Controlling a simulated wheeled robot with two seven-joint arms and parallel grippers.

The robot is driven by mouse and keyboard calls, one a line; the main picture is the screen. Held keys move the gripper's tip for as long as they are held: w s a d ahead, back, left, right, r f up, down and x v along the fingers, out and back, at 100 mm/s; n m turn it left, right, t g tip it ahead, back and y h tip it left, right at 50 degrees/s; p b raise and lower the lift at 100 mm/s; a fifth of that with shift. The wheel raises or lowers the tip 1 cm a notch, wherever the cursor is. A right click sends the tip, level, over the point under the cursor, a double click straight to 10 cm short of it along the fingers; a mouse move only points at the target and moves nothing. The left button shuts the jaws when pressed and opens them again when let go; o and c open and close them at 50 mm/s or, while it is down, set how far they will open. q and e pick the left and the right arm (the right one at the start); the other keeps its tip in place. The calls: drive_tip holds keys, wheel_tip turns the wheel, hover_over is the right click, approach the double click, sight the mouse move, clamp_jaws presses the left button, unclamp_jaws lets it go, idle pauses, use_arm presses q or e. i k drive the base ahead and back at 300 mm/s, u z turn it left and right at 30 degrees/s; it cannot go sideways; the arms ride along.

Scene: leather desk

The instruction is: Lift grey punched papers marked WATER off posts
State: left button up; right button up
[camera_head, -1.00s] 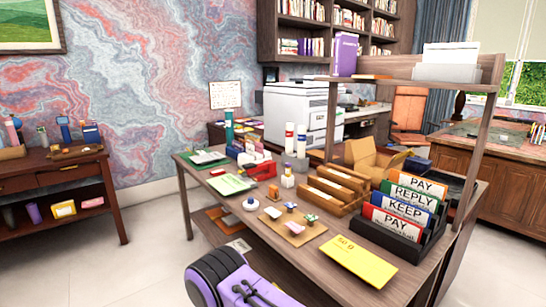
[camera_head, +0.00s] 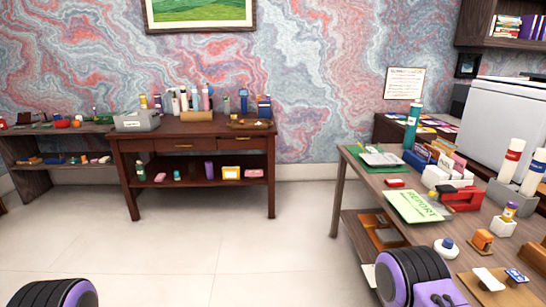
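No paper that I can read as WATER shows in the head view. A green board (camera_head: 364,162) with greyish-white sheets (camera_head: 383,158) lies at the far left corner of the right-hand desk (camera_head: 372,184). I cannot make out posts, punched holes or writing on these sheets. Neither gripper is in view. Only purple and black parts of my arms show at the bottom edge, at the left and right of centre.
A green REPORT sheet (camera_head: 417,205), a red stapler (camera_head: 462,198) and a teal bottle (camera_head: 412,125) are on the right-hand desk. A dark wooden table (camera_head: 190,133) with bottles and a grey box (camera_head: 136,121) stands along the back wall. The floor between is clear.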

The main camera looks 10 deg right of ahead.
sight(378, 159)
drive_tip(key=i, duration=3.1)
drive_tip(key=z, duration=2.45)
